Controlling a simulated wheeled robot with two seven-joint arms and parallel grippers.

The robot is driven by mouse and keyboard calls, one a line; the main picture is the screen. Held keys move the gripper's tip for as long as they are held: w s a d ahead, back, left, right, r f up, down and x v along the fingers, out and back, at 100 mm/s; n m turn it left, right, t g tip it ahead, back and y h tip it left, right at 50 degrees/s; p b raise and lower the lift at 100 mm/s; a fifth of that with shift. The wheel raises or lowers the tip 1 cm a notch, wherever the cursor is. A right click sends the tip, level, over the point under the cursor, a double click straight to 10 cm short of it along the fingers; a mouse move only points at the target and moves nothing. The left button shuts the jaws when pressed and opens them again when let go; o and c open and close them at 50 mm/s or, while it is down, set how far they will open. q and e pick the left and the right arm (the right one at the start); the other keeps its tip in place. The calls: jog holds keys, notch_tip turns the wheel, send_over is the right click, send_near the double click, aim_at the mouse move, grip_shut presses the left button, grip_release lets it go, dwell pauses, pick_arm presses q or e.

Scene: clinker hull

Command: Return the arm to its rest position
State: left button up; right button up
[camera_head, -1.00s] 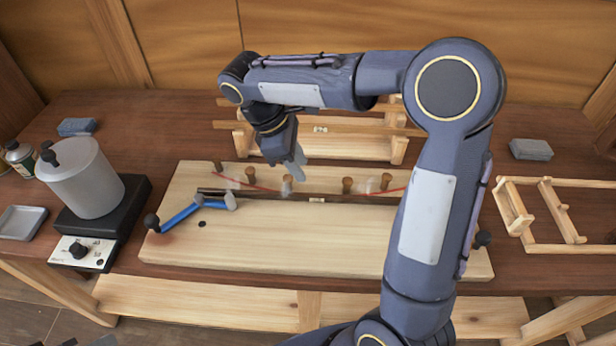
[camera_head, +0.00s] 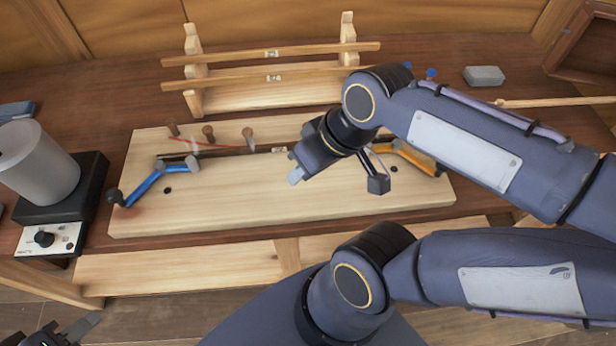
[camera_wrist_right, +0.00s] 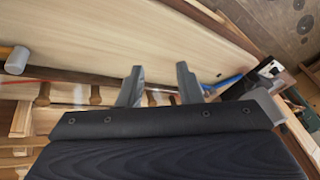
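My right gripper (camera_head: 296,174) hangs over the middle of the pale wooden board (camera_head: 250,217), on my bent right arm. In the right wrist view its two fingers (camera_wrist_right: 158,86) stand apart with nothing between them, so it is open and empty. My left gripper (camera_head: 82,328) shows only in part at the lower left corner of the head view, low in front of the bench. Its finger opening cannot be made out. My right arm hides part of the board's right side.
A blue clamp (camera_head: 150,184) and an orange clamp (camera_head: 412,158) sit on the board, with several pegs along its back. A wooden rack (camera_head: 193,72) stands behind. A grey pot (camera_head: 38,165) is at left, a grey block (camera_head: 484,76) at back right.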

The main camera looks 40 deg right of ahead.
jog(key=shift+s+a+f+m+t+y, duration=0.2)
jog(key=shift+s+a+f+m+t, duration=0.15)
jog(key=shift+m, duration=0.25)
jog(key=shift+s+a+f+m+t+y, duration=0.25)
jog(key=shift+s+m+t, duration=0.2)
jog(key=shift+m, duration=0.15)
jog(key=shift+d, duration=0.15)
